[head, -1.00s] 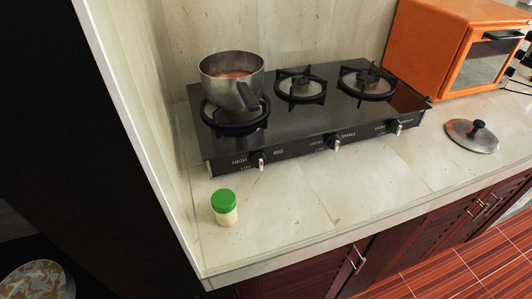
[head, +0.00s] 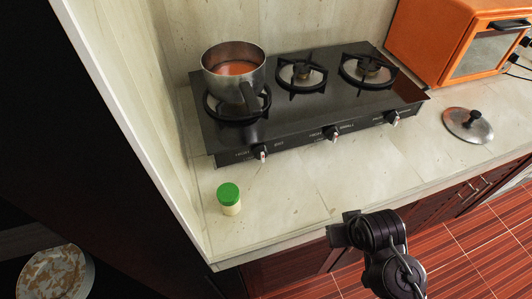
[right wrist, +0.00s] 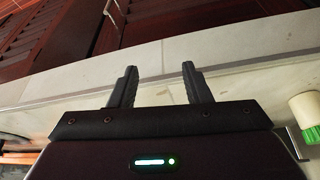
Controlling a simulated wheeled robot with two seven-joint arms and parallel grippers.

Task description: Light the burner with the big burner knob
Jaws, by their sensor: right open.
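The big burner knob (head: 260,152) is the leftmost of three knobs on the front panel of the black gas stove (head: 300,136). It is dark with a pale, red-marked pointer facing down. A metal pot (head: 232,72) with orange-red contents stands on the left burner, its handle toward the front; I see no flame under it. My right gripper (head: 338,232) is over the counter's front edge, right of and well short of the knob. In the right wrist view the right gripper (right wrist: 161,78) is open and empty. My left gripper is not in view.
A green-capped jar (head: 229,198) stands on the counter in front of the knob; it also shows in the right wrist view (right wrist: 306,112). A lid (head: 468,125) lies at the right, near an orange oven (head: 440,45). The counter between jar and lid is clear.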

